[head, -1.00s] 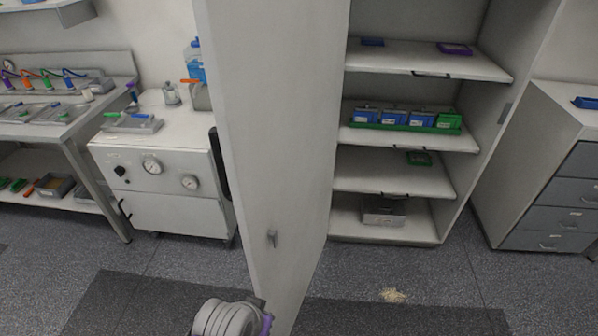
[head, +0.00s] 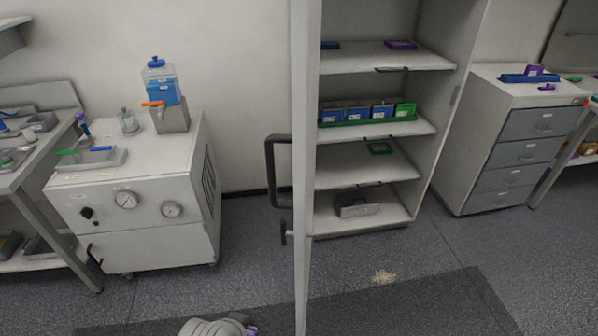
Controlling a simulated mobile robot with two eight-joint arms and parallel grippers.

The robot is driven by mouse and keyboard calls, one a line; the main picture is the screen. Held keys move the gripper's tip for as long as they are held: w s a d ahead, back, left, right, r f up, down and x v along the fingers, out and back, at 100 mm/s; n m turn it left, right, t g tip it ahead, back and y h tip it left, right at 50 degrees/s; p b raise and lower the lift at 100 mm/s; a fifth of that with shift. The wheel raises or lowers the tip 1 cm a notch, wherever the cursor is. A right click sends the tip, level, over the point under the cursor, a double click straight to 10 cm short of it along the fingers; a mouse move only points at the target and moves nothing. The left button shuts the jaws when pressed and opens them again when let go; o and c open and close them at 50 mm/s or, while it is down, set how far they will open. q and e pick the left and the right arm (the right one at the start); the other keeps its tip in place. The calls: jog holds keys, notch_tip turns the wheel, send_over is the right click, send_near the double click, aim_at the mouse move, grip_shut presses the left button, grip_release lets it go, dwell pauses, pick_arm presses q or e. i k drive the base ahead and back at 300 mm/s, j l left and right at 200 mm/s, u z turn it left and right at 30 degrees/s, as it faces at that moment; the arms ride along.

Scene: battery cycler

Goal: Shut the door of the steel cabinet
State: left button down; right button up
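The steel cabinet (head: 436,120) stands open at the centre right of the head view, with its shelves showing. Its door (head: 305,150) stands swung out towards me and is seen nearly edge-on. The black door handle (head: 275,172) sticks out on the left side of the door, with a small dark latch (head: 284,233) below it. A rounded grey part of my own arm shows at the bottom edge, left of the door and apart from it in the picture. Neither gripper's fingers are in view.
A white machine with gauges (head: 128,220) stands left of the door. A drawer unit (head: 520,150) is right of the cabinet. A green tray (head: 368,120) with several boxes sits on a shelf. Light crumbs (head: 384,277) lie on the otherwise open floor before the cabinet.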

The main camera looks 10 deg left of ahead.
aim_at(305, 15)
jog(key=j+z, duration=0.1)
jog(key=j, duration=0.45)
jog(key=k+j+z, duration=0.1)
jog(key=j, duration=0.4)
jog(key=i+j+z, duration=0.15)
jog(key=j, duration=0.2)
jog(key=j+z, duration=0.15)
jog(key=j, duration=0.25)
